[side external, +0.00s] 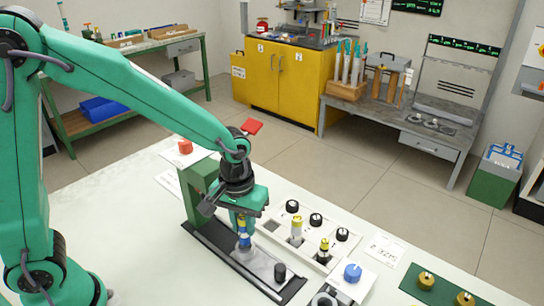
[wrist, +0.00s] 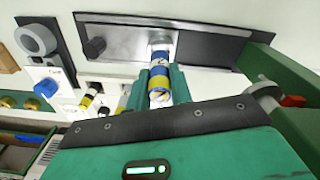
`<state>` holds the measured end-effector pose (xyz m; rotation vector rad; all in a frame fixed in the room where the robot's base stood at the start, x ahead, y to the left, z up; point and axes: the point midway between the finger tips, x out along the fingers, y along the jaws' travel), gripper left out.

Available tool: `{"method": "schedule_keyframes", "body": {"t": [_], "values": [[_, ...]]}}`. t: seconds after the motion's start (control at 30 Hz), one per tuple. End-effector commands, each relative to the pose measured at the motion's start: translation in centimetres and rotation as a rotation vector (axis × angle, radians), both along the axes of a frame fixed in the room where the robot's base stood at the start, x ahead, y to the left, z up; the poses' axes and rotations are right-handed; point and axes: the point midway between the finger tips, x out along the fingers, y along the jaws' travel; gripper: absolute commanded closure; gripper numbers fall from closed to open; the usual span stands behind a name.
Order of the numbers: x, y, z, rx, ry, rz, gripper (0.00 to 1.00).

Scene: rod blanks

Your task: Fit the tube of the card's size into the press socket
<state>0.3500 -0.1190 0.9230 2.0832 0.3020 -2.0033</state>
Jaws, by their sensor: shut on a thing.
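My gripper (side external: 243,218) is shut on a tube banded in blue, yellow and white (side external: 244,236). In the wrist view the banded tube (wrist: 160,84) stands between the gripper's two teal fingers (wrist: 152,96). The tube is roughly upright over the grey metal plate (side external: 262,265) of the press. Its lower end meets a pale ring at the socket (wrist: 161,46); I cannot tell how deep it sits. Two other tubes stand in the white rack: a yellow and white one (side external: 296,230) and a black and yellow one (side external: 324,250). A white card (side external: 384,249) lies right of the rack; its print is too small to read.
The press's green column (side external: 200,188) stands close behind my gripper. A black knob (side external: 280,271) rises from the press base. Several black round pieces (side external: 316,219) line the rack. A blue knob (side external: 352,272) and a green board with brass pieces (side external: 425,281) lie to the right.

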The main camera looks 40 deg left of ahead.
Motion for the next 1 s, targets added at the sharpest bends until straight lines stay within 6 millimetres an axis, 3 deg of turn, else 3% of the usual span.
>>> {"method": "schedule_keyframes", "body": {"t": [0.4,0.87,0.9,1.0], "values": [[-0.1,0.0,-3.7,0.001,0.001,0.000,1.00],[-0.1,0.0,-4.2,0.000,0.002,0.000,1.00],[-0.1,0.0,-4.2,0.000,0.002,0.000,0.73],[-0.1,0.0,-4.2,0.001,0.001,0.000,0.57]]}}
